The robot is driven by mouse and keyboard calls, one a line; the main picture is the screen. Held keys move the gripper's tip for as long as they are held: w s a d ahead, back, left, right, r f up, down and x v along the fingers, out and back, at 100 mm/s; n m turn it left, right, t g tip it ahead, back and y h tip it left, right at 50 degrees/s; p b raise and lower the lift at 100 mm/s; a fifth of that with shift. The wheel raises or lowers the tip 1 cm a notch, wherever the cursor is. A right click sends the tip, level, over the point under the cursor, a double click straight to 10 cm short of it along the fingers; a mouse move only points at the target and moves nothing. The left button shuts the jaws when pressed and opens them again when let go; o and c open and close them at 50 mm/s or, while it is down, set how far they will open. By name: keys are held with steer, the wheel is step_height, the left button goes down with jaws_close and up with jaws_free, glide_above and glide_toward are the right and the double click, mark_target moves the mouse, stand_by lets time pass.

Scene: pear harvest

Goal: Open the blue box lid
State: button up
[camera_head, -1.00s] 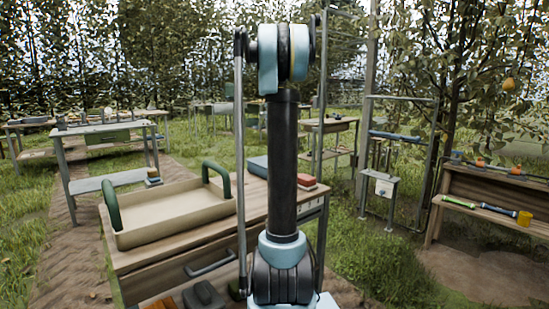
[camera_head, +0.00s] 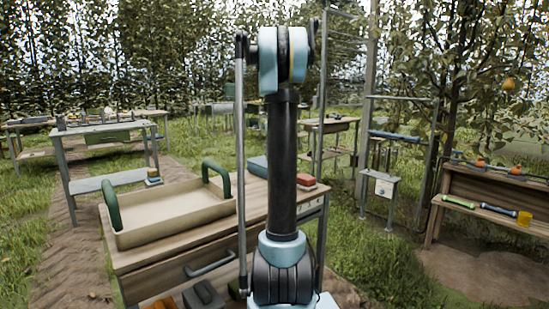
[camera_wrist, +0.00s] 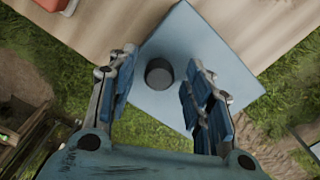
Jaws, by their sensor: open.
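The blue box (camera_wrist: 205,65) shows in the wrist view from above as a flat blue-grey square lid at the edge of a wooden table. A dark round knob (camera_wrist: 159,73) stands on the lid. My gripper (camera_wrist: 160,60) is open and empty, with its two fingers over the lid on the left and right of the knob. I cannot tell how far above the lid the fingertips are. In the head view the blue box (camera_head: 258,166) sits on the table behind my arm, partly hidden, and the gripper does not show there. The lid appears shut.
A cream tray (camera_head: 180,237) with green handles stands on the wooden table (camera_head: 150,258), left of my arm. A red block (camera_head: 306,180) lies on the table near the blue box. Grass surrounds the table. A wooden shelf (camera_head: 490,190) with tools stands at the right.

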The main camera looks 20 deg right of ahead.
steer(key=shift+c, duration=0.5)
jaws_close()
steer(key=shift+r, duration=0.15)
